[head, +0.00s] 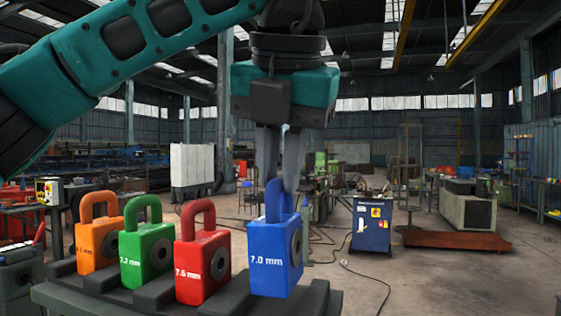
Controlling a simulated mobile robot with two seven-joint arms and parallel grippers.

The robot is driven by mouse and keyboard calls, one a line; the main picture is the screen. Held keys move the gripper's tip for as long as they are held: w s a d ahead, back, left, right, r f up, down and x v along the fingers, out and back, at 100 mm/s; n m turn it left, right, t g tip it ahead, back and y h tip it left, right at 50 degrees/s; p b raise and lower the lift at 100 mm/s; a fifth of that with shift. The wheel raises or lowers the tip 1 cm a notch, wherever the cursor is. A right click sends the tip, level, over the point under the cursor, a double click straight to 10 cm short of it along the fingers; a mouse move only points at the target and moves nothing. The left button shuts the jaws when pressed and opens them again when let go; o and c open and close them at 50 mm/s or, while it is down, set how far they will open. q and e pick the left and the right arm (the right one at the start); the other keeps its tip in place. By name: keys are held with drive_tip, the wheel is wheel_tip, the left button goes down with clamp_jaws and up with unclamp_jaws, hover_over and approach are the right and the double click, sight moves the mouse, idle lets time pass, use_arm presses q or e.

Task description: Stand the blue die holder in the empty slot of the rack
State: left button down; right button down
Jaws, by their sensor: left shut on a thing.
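The blue die holder (267,258), marked 7.0 mm, has a loop handle on top and a round die in its side face. My left gripper (277,185) points down and is shut on its handle. The holder is upright over the right end of the dark rack (232,284), and its bottom looks slightly higher than the bases of the others. The slot under it is mostly hidden behind it. My right gripper is not in view.
Orange (93,247), green (143,255) and red (200,266) die holders stand in the rack to the left, the red one closest. A blue cabinet (371,226) stands on the floor farther back right. The air right of the rack is clear.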

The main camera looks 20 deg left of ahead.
sight(278, 180)
use_arm(q)
drive_tip(key=shift+w+a+f, duration=0.15)
drive_tip(key=shift+a+f, duration=0.1)
drive_tip(key=shift+a, duration=0.05)
idle(0.6)
drive_tip(key=shift+f+b, duration=1.15)
drive_tip(key=shift+f, duration=0.05)
idle(0.5)
drive_tip(key=c, duration=0.5)
unclamp_jaws()
drive_tip(key=shift+f, duration=0.1)
drive_tip(key=shift+r+p, duration=1.05)
drive_tip(key=shift+r, duration=2)
